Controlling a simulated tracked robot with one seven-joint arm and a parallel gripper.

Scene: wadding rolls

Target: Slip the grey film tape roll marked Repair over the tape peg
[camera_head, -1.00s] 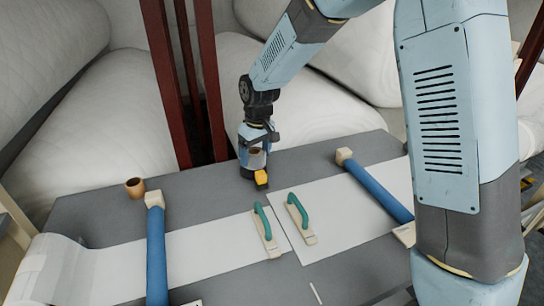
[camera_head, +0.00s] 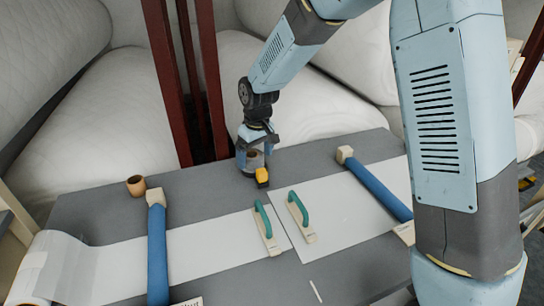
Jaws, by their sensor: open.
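My gripper (camera_head: 252,172) points down at the back middle of the grey table, close to its far edge. Its jaws are open around or beside a small greyish round thing with a brown centre (camera_head: 252,156). This may be the grey film tape roll, but no Repair mark can be read. A small yellow block (camera_head: 262,175) shows at the front of the gripper, and I cannot tell what it belongs to. I cannot make out the tape peg; the gripper may hide it.
A brown ring or cup (camera_head: 136,187) stands at the table's back left. Two blue rollers (camera_head: 157,250) (camera_head: 378,190) lie across white sheets. Two green-handled blocks (camera_head: 266,230) (camera_head: 301,217) lie mid-table. A film roll (camera_head: 32,270) is at the left. The grey table (camera_head: 200,195) is bare behind the left sheet.

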